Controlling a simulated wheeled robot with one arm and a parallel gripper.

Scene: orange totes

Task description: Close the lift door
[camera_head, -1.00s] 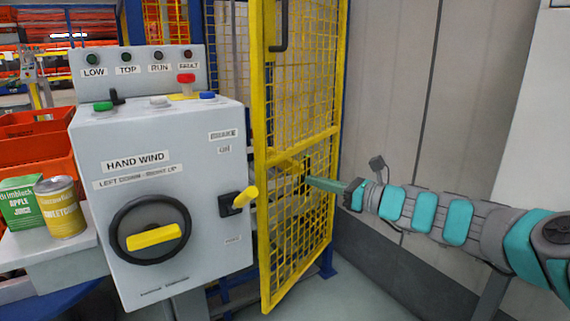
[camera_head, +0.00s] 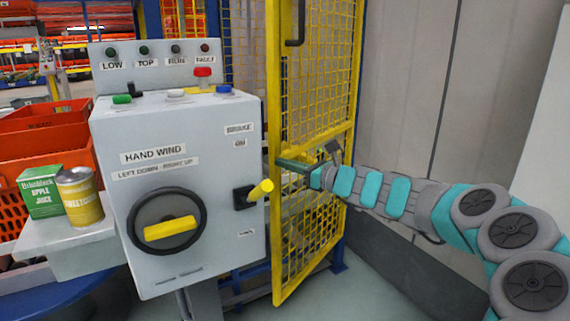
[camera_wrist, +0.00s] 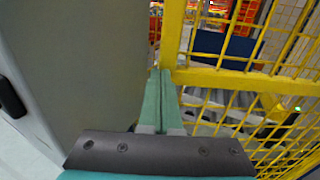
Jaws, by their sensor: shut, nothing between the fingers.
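The lift door is a yellow mesh gate (camera_head: 310,200) that stands open, swung out beside the grey control box. It has a dark handle (camera_head: 296,24) near its top. My gripper (camera_head: 282,163) is at the door's near upright frame, at the height of the middle rail. In the wrist view my gripper's green fingers (camera_wrist: 159,80) are together and empty, with their tips at the corner of the yellow upright (camera_wrist: 172,35) and the middle rail (camera_wrist: 235,80). I cannot tell whether they touch it.
The grey control box (camera_head: 185,255) with a hand wheel (camera_head: 167,250) and a yellow lever (camera_head: 262,190) stands just left of the door. A grey wall (camera_head: 410,70) is at right.

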